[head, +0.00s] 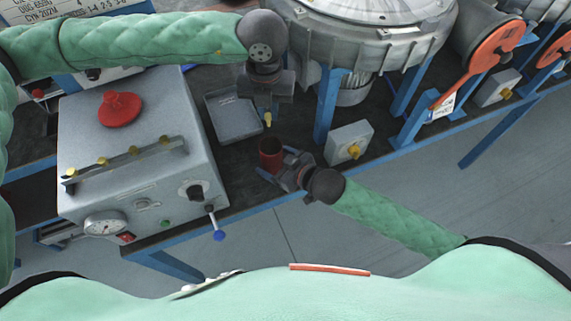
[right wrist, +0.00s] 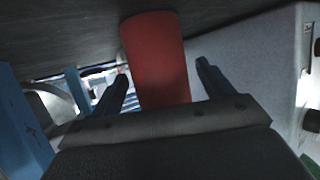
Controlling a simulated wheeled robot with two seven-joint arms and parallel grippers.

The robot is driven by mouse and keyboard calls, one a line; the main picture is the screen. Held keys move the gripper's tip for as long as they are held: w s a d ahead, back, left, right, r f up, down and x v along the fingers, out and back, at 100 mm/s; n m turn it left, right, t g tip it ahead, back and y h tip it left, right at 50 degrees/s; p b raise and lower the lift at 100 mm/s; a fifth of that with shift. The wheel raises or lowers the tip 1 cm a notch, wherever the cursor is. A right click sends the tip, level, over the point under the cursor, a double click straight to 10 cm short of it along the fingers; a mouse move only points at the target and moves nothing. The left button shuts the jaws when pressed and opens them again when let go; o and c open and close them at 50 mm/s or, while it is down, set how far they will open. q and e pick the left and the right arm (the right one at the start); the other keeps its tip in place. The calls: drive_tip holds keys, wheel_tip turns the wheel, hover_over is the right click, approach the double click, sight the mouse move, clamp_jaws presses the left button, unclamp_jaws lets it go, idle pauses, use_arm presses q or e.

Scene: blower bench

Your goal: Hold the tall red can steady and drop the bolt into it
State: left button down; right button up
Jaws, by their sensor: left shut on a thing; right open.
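The tall red can (head: 270,147) stands on the dark bench top near its front edge, with its open mouth facing up. My right gripper (head: 279,166) is at the can from the front right. In the right wrist view the red can (right wrist: 157,60) is between the two spread fingers, with gaps at both sides. My left gripper (head: 267,106) points down just behind and above the can. It is shut on a small brass-yellow bolt (head: 267,118), which hangs below the fingertips. From the head view I cannot tell the bolt's exact height over the can.
A grey tray (head: 236,135) lies left of my left gripper. A big grey control box (head: 140,190) with a red knob stands left of the can. A small box (head: 348,141) with a yellow knob and a blue frame (head: 325,105) stand right. The blower housing is behind.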

drive_tip(key=shift+w+a+f, duration=0.3)
drive_tip(key=shift+w+a, duration=0.15)
drive_tip(key=shift+a, duration=0.05)
drive_tip(key=c, duration=1.1)
use_arm(q)
drive_tip(key=shift+f, duration=0.15)
drive_tip(key=shift+s+f, duration=0.1)
drive_tip(key=shift+f, duration=2.05)
drive_tip(key=c, duration=1.3)
unclamp_jaws()
